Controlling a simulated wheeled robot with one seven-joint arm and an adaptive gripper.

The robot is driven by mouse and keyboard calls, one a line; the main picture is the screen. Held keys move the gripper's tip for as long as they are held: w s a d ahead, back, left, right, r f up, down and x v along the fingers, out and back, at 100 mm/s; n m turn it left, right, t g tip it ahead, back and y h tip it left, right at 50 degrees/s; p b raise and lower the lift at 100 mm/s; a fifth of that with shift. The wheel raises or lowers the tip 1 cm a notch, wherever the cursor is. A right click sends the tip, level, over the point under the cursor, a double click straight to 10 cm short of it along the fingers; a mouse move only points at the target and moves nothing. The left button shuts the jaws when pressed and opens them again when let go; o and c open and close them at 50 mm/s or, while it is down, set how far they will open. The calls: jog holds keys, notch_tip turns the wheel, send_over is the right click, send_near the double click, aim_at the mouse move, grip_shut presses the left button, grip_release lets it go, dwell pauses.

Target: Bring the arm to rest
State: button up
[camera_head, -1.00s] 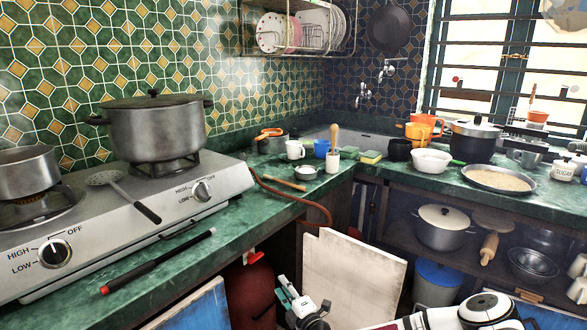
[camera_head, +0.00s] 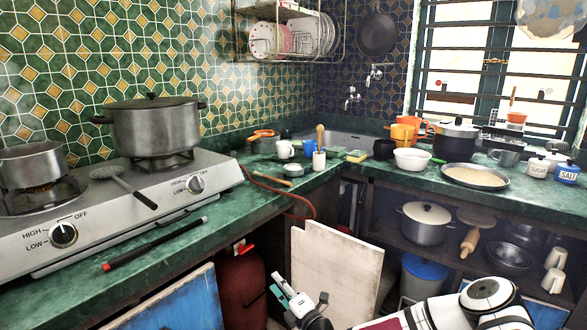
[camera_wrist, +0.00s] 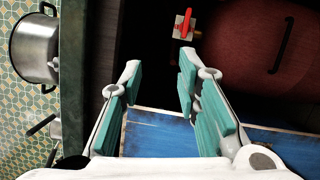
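My gripper (camera_head: 282,282) is at the lower middle of the head view, low in front of the counter and beside a red gas cylinder (camera_head: 241,290). In the wrist view my gripper (camera_wrist: 158,78) has its two green-padded fingers spread apart with nothing between them. The cylinder's dark red body (camera_wrist: 265,40) and its red valve (camera_wrist: 184,24) lie beyond the fingers. My arm's white links reach in from the lower right of the head view.
The grey gas hotplate (camera_head: 110,205) carries a large lidded pot (camera_head: 155,128) and a smaller pot (camera_head: 32,165). A black lighter stick (camera_head: 155,245) lies on the green counter (camera_head: 215,235). Pale boards (camera_head: 335,270) and a blue panel (camera_head: 180,300) stand below.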

jog(key=s+a+r+n+g+y, duration=0.35)
jog(key=s+r+n+g, duration=0.3)
jog(key=r+n, duration=0.35)
jog(key=s+a+r+n+g+y, duration=0.2)
jog(key=s+r+n+g+y, duration=0.2)
jog(key=s+r+n+g, duration=0.5)
jog(key=s+d+r+n+g+h, duration=0.2)
jog(key=s+n+h, duration=0.1)
jog(key=s+n, duration=0.35)
jog(key=s+d+r+n+g+h, duration=0.1)
jog(key=s+d+r+n+h, duration=0.15)
jog(key=s+n, duration=0.45)
jog(key=s+d+r+n+t+h, duration=0.25)
jog(key=s+d+n+h, duration=0.4)
jog(key=s+d, duration=0.5)
jog(key=s+d+r+n+t+h, duration=0.2)
jog(key=s+d+r+n+h, duration=0.35)
jog(key=s+d, duration=0.6)
notch_tip(320, 180, up, 18)
jog(key=w+d+t+h+p, duration=0.1)
jog(key=t+p, duration=0.2)
jog(key=p, duration=1.5)
jog(key=shift+d+r, duration=0.15)
jog(key=shift+w+n, duration=0.1)
jog(key=shift+n, duration=0.15)
